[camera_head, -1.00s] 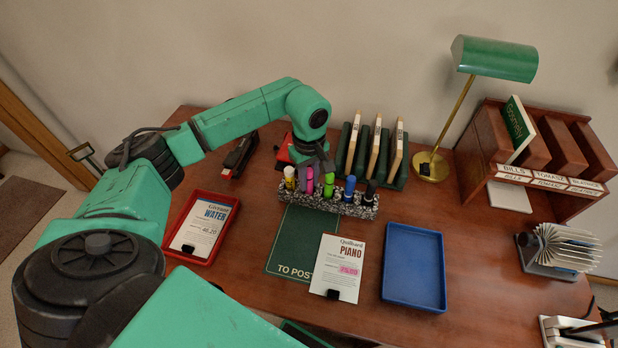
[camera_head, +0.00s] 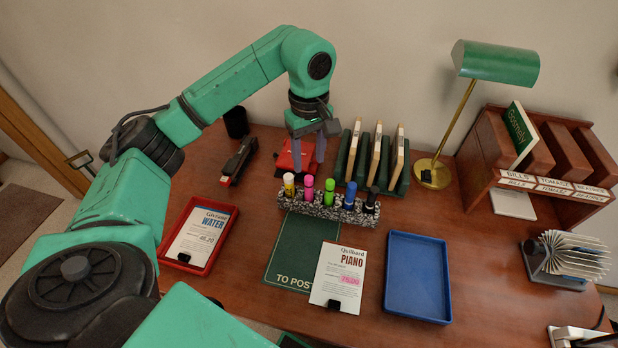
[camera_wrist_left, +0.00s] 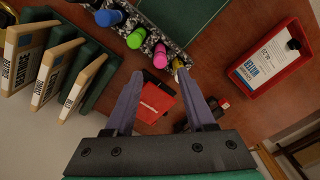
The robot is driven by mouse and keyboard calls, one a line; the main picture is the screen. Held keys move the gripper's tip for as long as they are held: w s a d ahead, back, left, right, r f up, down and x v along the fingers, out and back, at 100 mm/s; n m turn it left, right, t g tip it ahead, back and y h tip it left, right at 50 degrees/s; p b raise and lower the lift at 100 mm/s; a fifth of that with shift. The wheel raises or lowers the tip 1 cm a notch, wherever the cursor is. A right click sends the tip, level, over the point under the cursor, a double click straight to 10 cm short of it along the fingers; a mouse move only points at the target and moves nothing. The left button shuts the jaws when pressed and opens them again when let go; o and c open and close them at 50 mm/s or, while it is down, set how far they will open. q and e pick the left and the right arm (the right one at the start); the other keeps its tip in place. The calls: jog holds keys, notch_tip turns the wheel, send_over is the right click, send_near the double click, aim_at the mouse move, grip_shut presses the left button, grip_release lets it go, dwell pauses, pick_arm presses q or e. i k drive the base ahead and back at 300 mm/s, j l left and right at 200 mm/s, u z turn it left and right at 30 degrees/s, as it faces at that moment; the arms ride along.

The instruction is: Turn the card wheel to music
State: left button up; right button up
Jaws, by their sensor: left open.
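The card wheel (camera_head: 566,256) stands at the right of the desk, its pale cards fanned out on a grey stand. Any lettering on its cards is too small to read. My left gripper (camera_head: 308,158) is far from it, open and empty, pointing down behind the pen holder (camera_head: 325,206). In the left wrist view its open fingers (camera_wrist_left: 157,82) show on either side of a red object (camera_wrist_left: 155,103), with nothing between them in grip. My right gripper is not in view.
Several coloured pens stand in the speckled holder. Behind are a stapler (camera_head: 238,160) and green rack (camera_head: 372,165). A red tray (camera_head: 198,236), Piano card (camera_head: 338,276) and blue tray (camera_head: 417,277) lie in front. A lamp (camera_head: 433,172) and wooden sorter (camera_head: 490,150) stand right.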

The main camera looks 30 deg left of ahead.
aim_at(573, 256)
jog(key=k+l, duration=0.2)
jog(key=k, duration=0.3)
jog(key=k+l, duration=0.2)
jog(key=k, duration=0.25)
jog(key=k+l, duration=0.15)
jog(key=k, duration=0.35)
